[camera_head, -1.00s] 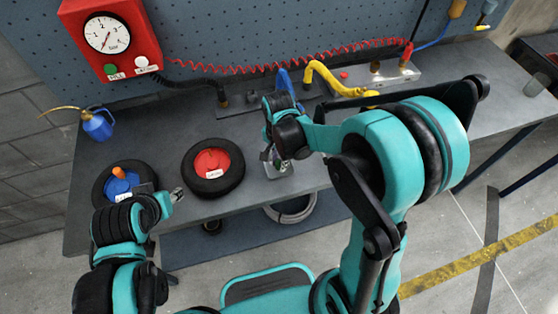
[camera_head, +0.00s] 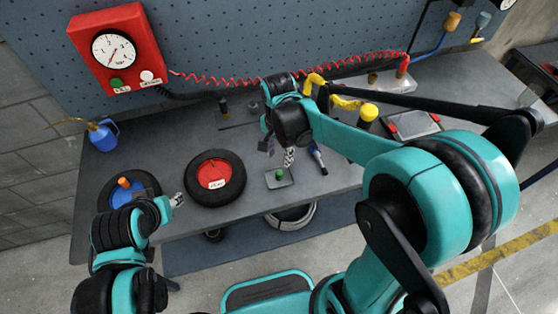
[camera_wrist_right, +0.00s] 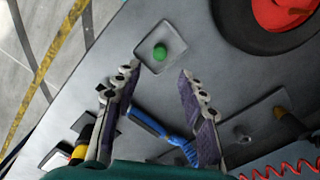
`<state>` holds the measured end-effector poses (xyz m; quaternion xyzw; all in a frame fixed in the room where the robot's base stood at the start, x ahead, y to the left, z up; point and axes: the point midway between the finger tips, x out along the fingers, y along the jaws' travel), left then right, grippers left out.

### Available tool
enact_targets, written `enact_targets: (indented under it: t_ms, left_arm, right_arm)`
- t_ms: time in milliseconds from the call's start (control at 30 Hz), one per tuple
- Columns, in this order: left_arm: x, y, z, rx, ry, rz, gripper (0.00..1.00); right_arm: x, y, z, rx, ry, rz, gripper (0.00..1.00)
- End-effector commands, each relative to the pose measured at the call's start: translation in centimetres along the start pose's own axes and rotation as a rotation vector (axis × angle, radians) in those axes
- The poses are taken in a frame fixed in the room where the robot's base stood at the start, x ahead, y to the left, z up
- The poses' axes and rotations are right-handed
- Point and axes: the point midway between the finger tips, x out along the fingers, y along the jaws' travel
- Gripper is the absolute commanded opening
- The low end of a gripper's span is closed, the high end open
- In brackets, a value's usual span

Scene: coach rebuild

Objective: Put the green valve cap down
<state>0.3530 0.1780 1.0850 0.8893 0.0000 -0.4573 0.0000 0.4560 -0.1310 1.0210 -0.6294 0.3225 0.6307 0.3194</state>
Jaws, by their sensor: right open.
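The green valve cap (camera_head: 279,173) sits on a small grey square tray (camera_head: 271,183) near the front edge of the bench. In the right wrist view the cap (camera_wrist_right: 160,51) lies on the tray (camera_wrist_right: 176,61), just beyond my fingertips and apart from them. My right gripper (camera_head: 280,156) is open and empty behind the tray; its two spread fingers (camera_wrist_right: 158,74) also show in the wrist view. My left gripper (camera_head: 178,199) is at the left, near the front edge by the wheels; its jaws are too small to tell.
A blue-handled tool (camera_head: 317,158) lies right of the tray. A blue oil can (camera_head: 103,136) and a red gauge box (camera_head: 145,45) are at the back left.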

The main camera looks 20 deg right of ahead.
Motion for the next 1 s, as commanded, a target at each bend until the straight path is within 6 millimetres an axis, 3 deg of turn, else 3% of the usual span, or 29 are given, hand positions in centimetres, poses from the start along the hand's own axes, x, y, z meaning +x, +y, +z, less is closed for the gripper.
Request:
enact_targets:
  t_ms: [267,367,600,800,1000]
  left_arm:
    - [-0.6,0.0,-0.4,0.000,0.000,0.000,0.40]
    - [-0.5,0.0,-0.4,0.000,0.000,0.000,0.40]
    - [-0.5,0.0,-0.4,0.000,0.000,0.000,0.40]
    - [-0.5,0.0,-0.4,0.000,0.000,0.000,0.40]
    - [-0.5,0.0,-0.4,0.000,0.000,0.000,0.40]
  right_arm:
    - [-2.8,0.5,0.1,-0.030,0.011,-0.018,0.41]
    - [-4.0,1.8,0.3,-0.118,0.045,-0.068,0.41]
    - [-6.7,7.0,1.3,-0.507,0.259,-0.236,0.41]
    - [-7.1,10.1,2.0,-0.780,0.465,-0.292,0.41]
    - [-7.0,11.2,2.2,-0.899,0.568,-0.297,0.41]
